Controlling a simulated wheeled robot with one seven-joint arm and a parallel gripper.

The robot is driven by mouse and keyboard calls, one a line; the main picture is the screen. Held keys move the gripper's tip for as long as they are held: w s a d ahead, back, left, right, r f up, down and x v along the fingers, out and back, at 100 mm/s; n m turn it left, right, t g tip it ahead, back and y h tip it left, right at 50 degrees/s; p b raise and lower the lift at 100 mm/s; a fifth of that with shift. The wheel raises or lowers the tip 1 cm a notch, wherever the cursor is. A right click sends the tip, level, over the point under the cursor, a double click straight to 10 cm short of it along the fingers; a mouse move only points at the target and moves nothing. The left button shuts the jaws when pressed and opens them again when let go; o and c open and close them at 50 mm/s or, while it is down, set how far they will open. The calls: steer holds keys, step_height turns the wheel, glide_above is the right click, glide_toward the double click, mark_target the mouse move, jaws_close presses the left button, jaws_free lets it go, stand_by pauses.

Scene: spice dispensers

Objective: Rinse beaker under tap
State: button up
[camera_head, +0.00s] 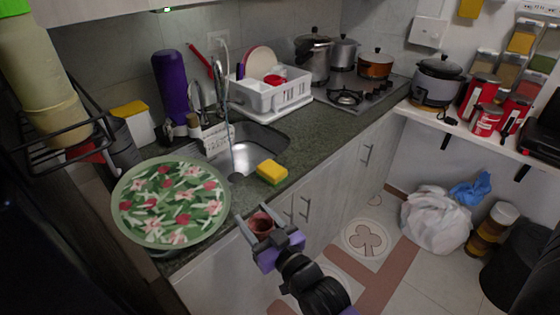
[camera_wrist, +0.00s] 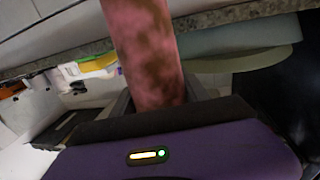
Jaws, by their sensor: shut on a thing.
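The beaker (camera_head: 261,223) is a small reddish-brown cup, held in front of the counter's front edge, below the sink's level in the picture. My gripper (camera_head: 266,233) is shut on it. In the wrist view the beaker (camera_wrist: 147,50) rises between the fingers as a blotchy pink-brown cylinder, and its lower end is hidden. The beaker is apart from both.
A yellow sponge (camera_head: 271,172) lies at the counter's front edge, between my gripper and the sink. A large floral round tray (camera_head: 128,212) covers the counter on the left. A white dish rack (camera_head: 290,103) stands behind the sink.

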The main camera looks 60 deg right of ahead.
steer(key=w+a+f+n+t+y, duration=0.1)
steer(key=a+f+n+y, duration=0.3)
steer(key=a+f, duration=1.3)
steer(key=y, duration=0.3)
steer(key=shift+w+a+n+t, duration=0.3)
steer(key=shift+w+n, duration=0.1)
